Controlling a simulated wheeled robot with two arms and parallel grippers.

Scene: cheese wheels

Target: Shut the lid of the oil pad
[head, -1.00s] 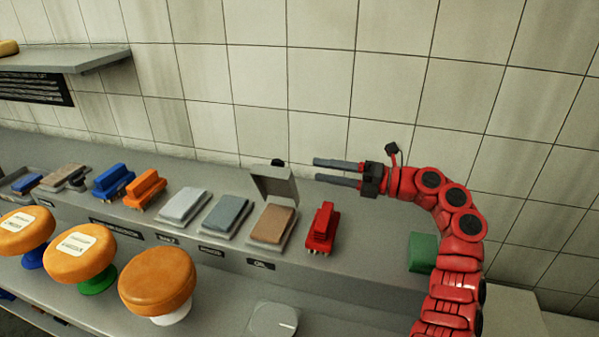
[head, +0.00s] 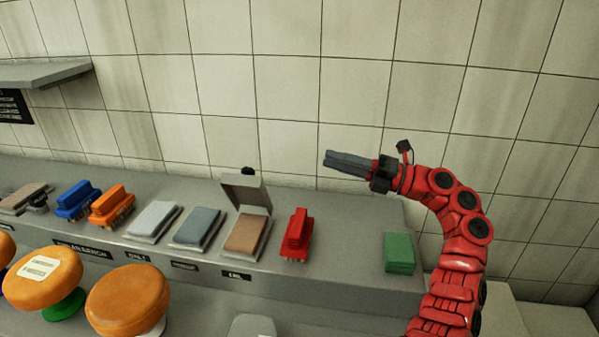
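The oil pad (head: 246,234) is a brown block in a grey box above a label that seems to read OIL, on the raised ledge. Its grey lid (head: 246,192) stands open, tilted up at the back of the box, with a dark knob behind it. My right gripper (head: 326,160) is to the right of the lid and higher in the picture, apart from it. Its two grey fingers lie close together with nothing between them. My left gripper is not in view.
A red brush (head: 298,236) stands just right of the oil pad. Grey-topped pads (head: 197,228) and orange and blue brushes (head: 111,205) stand to the left. A green block (head: 399,253) is at right. Orange cheese wheels (head: 127,298) stand in front. A tiled wall is behind.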

